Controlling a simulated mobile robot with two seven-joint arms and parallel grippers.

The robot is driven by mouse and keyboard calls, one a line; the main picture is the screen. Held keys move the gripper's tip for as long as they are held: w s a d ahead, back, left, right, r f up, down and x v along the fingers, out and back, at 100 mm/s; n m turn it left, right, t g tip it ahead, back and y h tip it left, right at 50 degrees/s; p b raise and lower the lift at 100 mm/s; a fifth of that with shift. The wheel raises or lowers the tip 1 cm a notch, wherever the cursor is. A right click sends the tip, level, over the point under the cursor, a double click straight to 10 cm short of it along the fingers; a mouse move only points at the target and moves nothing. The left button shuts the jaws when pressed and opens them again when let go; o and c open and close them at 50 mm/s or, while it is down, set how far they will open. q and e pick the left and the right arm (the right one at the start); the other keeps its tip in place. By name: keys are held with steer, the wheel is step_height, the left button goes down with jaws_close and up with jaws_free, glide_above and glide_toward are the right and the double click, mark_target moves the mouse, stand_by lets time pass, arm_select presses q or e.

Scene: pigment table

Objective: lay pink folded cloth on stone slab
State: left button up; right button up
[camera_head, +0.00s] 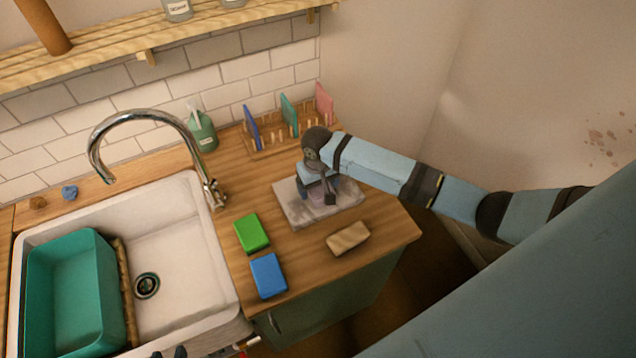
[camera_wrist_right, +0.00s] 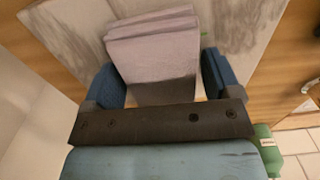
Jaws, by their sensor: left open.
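The stone slab (camera_head: 290,210) is a grey, marbled plate on the wooden counter. It also shows in the right wrist view (camera_wrist_right: 72,38). The pink folded cloth (camera_wrist_right: 155,60) is a pale pinkish-lilac stack of layers over the slab in the right wrist view. My right gripper (camera_head: 325,197) is low over the slab in the head view and mostly hides the cloth there. Its blue fingers stand on either side of the cloth; whether they press on it is unclear. My left gripper (camera_head: 168,352) is open at the bottom edge, only its dark tips showing.
A green sponge (camera_head: 252,233), a blue sponge (camera_head: 268,276) and a tan block (camera_head: 348,238) lie near the slab. A rack (camera_head: 268,148) with upright coloured pieces and a bottle (camera_head: 203,132) stand behind. The sink (camera_head: 180,240) with a teal tub (camera_head: 70,300) is left.

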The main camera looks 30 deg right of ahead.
steer(key=shift+o, duration=0.4)
steer(key=shift+w+d, duration=0.1)
steer(key=shift+r, duration=0.45)
step_height(320, 180, up, 12)
steer(key=shift+f, duration=0.2)
